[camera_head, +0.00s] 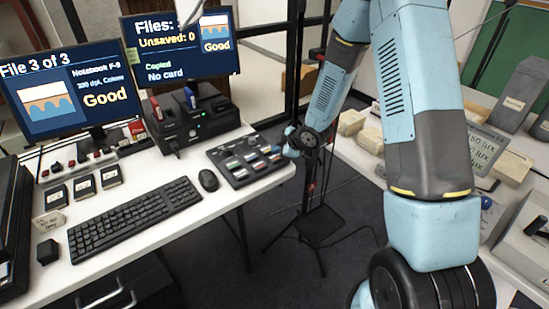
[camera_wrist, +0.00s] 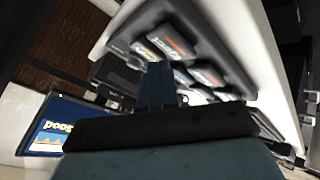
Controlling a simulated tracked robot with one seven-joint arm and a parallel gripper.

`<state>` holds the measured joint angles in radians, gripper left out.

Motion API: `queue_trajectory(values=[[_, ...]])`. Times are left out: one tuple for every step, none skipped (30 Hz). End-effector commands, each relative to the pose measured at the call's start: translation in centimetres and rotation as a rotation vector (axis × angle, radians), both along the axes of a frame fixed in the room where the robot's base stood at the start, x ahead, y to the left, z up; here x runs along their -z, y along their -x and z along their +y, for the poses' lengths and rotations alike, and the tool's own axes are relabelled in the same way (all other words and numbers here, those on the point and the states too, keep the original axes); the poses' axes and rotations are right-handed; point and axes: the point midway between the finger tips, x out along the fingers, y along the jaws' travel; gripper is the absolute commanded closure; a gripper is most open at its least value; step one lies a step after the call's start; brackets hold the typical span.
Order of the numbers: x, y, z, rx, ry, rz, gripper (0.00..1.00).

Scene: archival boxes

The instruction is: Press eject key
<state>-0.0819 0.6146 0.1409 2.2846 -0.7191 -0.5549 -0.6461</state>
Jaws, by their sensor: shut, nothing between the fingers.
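A dark key panel (camera_head: 247,158) with several coloured, labelled keys lies at the right end of the white desk. The labels are too small to read in the head view. In the wrist view the panel (camera_wrist: 215,48) is close and tilted. One key (camera_wrist: 172,42) there has an orange and white label that seems to end in "ject", but it is blurred. My gripper (camera_head: 289,148) is beside the panel's right edge in the head view, small and partly hidden by my wrist. In the wrist view my gripper (camera_wrist: 157,72) is shut and empty, its tips overlapping the keys. Contact cannot be told.
A mouse (camera_head: 208,180) and keyboard (camera_head: 134,219) lie left of the panel. A black reader box (camera_head: 193,119) with red and blue cards stands behind. One monitor (camera_head: 180,45) reads "Unsaved: 0", "Copied", "No card"; another (camera_head: 65,88) reads "File 3 of 3". Grey boxes (camera_head: 521,96) stand right.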

Motion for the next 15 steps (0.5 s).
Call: queue_trajectory(values=[[0.07,0.0,0.0,0.0,0.0,0.0,1.0],[0.12,-0.01,0.0,0.0,0.0,0.0,1.0],[0.22,-0.02,0.01,0.0,0.0,0.001,1.0],[0.31,-0.04,0.01,0.0,0.0,0.001,1.0],[0.41,-0.04,0.01,0.0,0.0,0.001,1.0],[0.53,-0.06,0.01,0.0,0.0,0.001,1.0],[0.61,-0.07,0.01,0.0,0.0,0.001,1.0],[0.68,-0.09,0.01,0.001,-0.001,0.001,1.0],[0.71,-0.11,0.01,0.001,-0.001,0.001,1.0],[0.72,-0.12,0.02,0.001,-0.001,0.001,1.0],[0.71,-0.11,0.01,0.0,0.0,0.0,1.0],[0.71,-0.12,0.01,0.0,0.0,0.0,1.0],[0.7,-0.12,0.02,0.0,0.0,0.0,1.0],[0.7,-0.11,0.01,0.0,0.0,0.0,1.0],[0.7,-0.11,0.01,0.0,0.0,0.0,1.0]])
